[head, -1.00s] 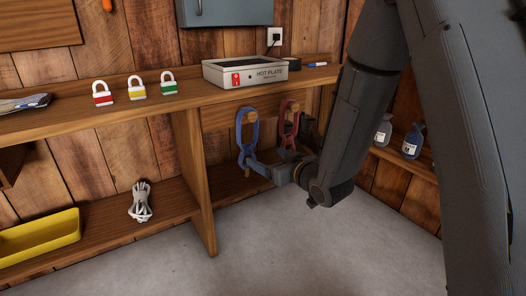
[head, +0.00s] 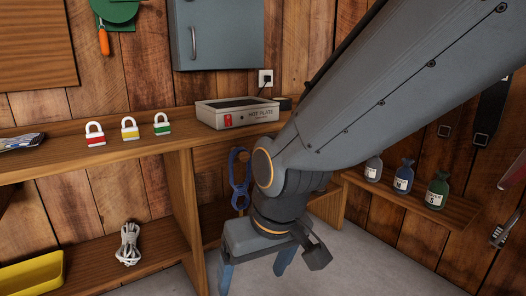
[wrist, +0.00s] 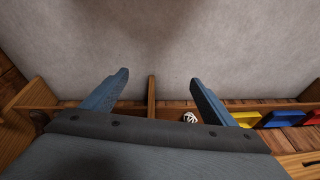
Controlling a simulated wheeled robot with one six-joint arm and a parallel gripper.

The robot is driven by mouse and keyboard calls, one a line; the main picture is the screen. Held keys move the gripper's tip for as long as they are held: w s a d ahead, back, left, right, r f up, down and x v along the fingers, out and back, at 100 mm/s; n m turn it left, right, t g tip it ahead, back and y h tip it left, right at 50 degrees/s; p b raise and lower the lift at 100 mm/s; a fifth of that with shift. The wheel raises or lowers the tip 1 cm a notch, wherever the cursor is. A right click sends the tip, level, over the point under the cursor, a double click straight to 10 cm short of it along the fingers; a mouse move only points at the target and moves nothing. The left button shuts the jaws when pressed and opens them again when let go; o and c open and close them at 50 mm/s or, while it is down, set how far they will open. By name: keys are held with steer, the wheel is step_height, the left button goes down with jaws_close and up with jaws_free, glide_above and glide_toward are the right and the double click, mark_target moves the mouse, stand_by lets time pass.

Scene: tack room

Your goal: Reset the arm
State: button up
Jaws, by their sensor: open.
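My gripper (head: 254,280) hangs pointing down in front of the bench in the head view, with its two blue fingers apart and nothing between them. In the wrist view my gripper (wrist: 158,92) also shows open and empty, over bare grey floor. My arm reaches across the right half of the head view and hides part of the bench and the wall below it.
A blue halter-like loop (head: 239,180) hangs under the bench (head: 130,150), close behind my arm. Bottles (head: 404,177) stand on a right shelf. A yellow bin (head: 30,272) and white cord (head: 128,244) lie below.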

steer(key=s+r+g+p, duration=0.1)
steer(key=s+r+g, duration=0.15)
steer(key=s, duration=0.65)
steer(key=d+r+m+h+p, duration=0.1)
steer(key=d+r+m+p, duration=0.1)
steer(key=d+r+p, duration=0.8)
steer(key=d+r+m+h+p, duration=0.1)
steer(key=d+r+m+p, duration=0.2)
steer(key=d+r+p, duration=0.8)
step_height(320, 180, up, 4)
steer(key=p, duration=1.3)
steer(key=shift+s+a, duration=0.1)
